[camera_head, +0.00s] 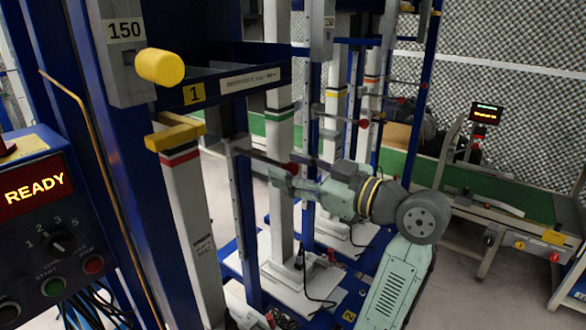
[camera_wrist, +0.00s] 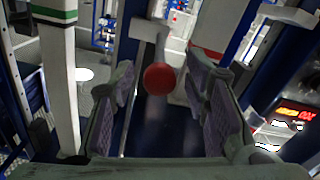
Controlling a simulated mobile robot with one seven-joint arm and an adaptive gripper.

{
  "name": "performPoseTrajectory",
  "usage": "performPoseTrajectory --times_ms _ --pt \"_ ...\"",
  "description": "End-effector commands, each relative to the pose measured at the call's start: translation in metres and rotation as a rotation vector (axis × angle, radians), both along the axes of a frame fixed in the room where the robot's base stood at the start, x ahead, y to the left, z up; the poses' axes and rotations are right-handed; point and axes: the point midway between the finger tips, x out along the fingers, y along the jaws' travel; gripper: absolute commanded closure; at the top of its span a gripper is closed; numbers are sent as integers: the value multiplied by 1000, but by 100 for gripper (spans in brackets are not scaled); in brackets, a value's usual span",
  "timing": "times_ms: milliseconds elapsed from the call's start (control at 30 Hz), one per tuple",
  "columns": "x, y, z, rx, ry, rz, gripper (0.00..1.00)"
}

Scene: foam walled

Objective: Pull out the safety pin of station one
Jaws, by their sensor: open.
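The safety pin of station one shows in the head view as a dark rod with a dark red knob (camera_head: 291,168). It sticks out of a grey bracket (camera_head: 238,145) on the blue post below the yellow "1" label (camera_head: 194,94). My gripper (camera_head: 284,181) is at the knob end of the rod. In the wrist view the round red knob (camera_wrist: 159,78) lies between the two open, ridged fingers of my gripper (camera_wrist: 160,92). Gaps show on both sides of it.
Further red-knobbed pins (camera_head: 362,123) stand in a row behind, on other stations. A white column with a yellow cap (camera_head: 175,135) and a yellow knob (camera_head: 160,67) are left. A control box reading READY (camera_head: 34,188) is far left. A green conveyor (camera_head: 470,180) runs behind.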

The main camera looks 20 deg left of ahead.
Motion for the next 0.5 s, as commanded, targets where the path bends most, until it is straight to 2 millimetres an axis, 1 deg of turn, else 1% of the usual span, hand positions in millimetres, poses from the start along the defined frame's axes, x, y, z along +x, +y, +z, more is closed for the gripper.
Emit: performPoseTrajectory --times_ms 67,167,400,500 --pt "-1 -6 0 0 0 -2 57" --pt "-6 -20 1 1 -1 -6 57" --pt "-24 -69 0 2 -2 -8 57" --pt "-30 -87 0 0 0 -5 57"
